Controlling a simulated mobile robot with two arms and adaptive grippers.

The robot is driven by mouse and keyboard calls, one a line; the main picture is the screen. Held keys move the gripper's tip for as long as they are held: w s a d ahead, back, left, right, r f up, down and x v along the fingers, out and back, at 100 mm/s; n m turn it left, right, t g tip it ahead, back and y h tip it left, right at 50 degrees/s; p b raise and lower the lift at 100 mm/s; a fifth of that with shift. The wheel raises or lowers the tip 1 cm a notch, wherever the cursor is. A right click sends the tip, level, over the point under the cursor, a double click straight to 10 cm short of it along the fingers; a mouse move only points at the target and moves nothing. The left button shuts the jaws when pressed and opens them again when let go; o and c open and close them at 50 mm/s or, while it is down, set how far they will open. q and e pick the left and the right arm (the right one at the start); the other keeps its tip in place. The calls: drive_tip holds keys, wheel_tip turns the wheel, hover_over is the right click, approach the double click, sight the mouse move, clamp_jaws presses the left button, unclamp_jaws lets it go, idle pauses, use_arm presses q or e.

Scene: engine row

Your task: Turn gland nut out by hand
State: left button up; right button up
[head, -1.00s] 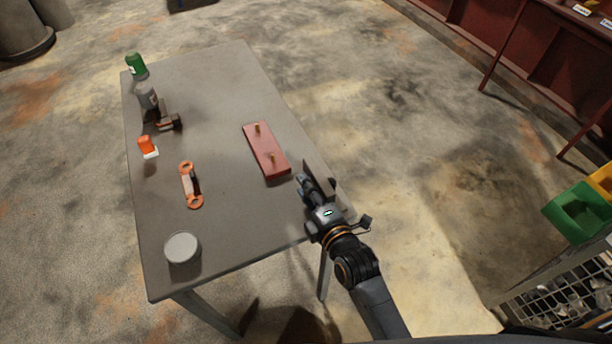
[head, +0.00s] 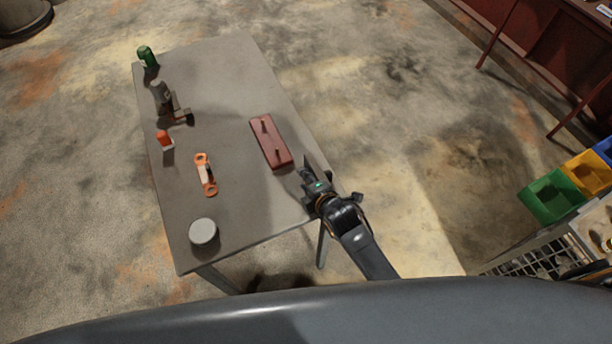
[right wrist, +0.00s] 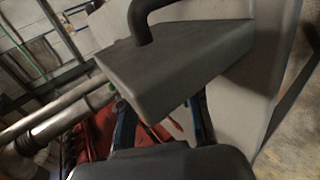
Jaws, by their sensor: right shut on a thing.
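My right gripper (head: 307,184) is at the table's right edge, beside the lower end of a red block (head: 270,142) with two short brass-coloured pegs. It is shut on a dark grey block (head: 319,170). In the right wrist view this dark block (right wrist: 180,68) has a bent dark rod on top and hides much of the fingers. Part of the red block seems to show behind it, but I cannot be sure. I cannot pick out a gland nut by sight in either view. My left gripper is not in view.
Coloured bins (head: 549,196) are at right. The table's middle is clear.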

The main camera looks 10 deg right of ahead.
drive_tip(key=shift+d, duration=0.15)
drive_tip(key=o, duration=1.2)
drive_tip(key=v, duration=1.2)
